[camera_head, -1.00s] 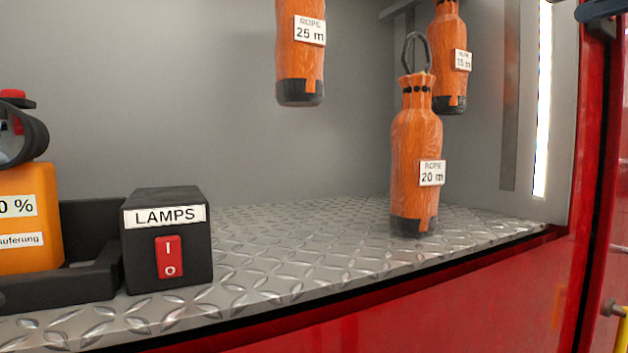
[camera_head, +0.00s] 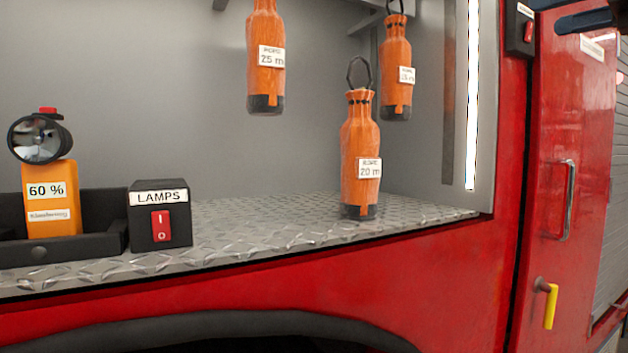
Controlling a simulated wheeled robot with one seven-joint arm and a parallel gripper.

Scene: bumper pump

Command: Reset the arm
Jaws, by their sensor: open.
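Two dark blue finger-like parts of my gripper (camera_head: 565,12) show at the top right edge, in front of the red door. They stand apart, with nothing seen between them. The rest of my gripper and arm is out of the picture.
A metal tread shelf (camera_head: 245,222) carries an orange 20 m rope bag (camera_head: 358,140), a black LAMPS switch box (camera_head: 160,217) and an orange lamp (camera_head: 50,205). Two rope bags hang above: 25 m (camera_head: 266,60) and 15 m (camera_head: 396,80). The red door (camera_head: 570,100) has a handle (camera_head: 568,200).

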